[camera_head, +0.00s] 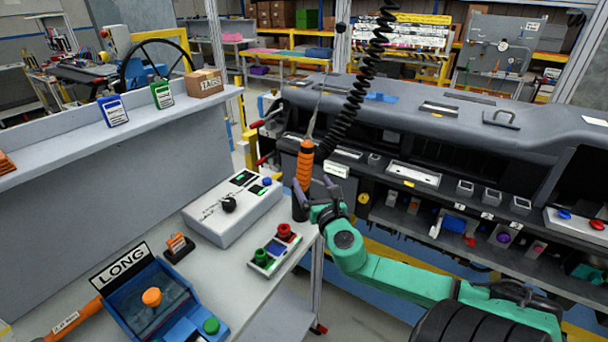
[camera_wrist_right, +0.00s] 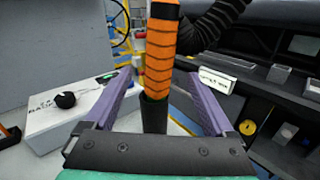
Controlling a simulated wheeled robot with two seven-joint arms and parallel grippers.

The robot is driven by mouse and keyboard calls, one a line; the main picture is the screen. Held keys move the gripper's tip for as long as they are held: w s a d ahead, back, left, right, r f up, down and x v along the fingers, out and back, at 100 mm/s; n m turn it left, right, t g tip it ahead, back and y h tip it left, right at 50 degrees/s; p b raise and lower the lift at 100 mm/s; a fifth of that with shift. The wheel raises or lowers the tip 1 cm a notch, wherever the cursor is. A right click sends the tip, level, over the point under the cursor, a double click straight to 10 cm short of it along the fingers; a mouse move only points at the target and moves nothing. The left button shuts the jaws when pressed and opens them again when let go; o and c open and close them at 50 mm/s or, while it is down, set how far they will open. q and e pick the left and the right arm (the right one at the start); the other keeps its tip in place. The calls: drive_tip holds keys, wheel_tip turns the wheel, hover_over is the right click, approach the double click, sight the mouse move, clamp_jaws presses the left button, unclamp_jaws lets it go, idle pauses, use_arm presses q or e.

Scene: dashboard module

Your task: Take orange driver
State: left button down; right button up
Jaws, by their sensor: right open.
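The orange driver (camera_head: 305,165) stands upright at the right end of the white workbench, with its lower end in a black holder (camera_head: 299,209). In the right wrist view the driver (camera_wrist_right: 161,55) rises between the two purple fingers. My right gripper (camera_head: 313,190) is at the lower part of the driver, just above the holder. It is open, with a finger on each side of the driver and gaps showing in the right wrist view (camera_wrist_right: 162,78). My left gripper is not in view.
A black coiled cable (camera_head: 365,75) hangs by the driver's top. A white control box (camera_head: 232,208), a button block (camera_head: 274,250) and a blue bin marked LONG (camera_head: 150,295) are on the workbench (camera_head: 225,275). The grey dashboard module (camera_head: 470,125) stands behind and right.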

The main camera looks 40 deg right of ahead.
sight(306, 174)
drive_tip(key=x, duration=0.4)
drive_tip(key=shift+w+d, duration=0.15)
drive_tip(key=shift+w, duration=0.4)
drive_tip(key=p+x, duration=0.1)
drive_tip(key=x, duration=0.3)
drive_tip(key=shift+w+d+f, duration=0.1)
drive_tip(key=shift+w+d, duration=0.2)
drive_tip(key=shift+w+f, duration=0.1)
drive_tip(key=shift+w, duration=0.1)
drive_tip(key=shift+s, duration=0.1)
drive_tip(key=shift+c, duration=0.3)
clamp_jaws()
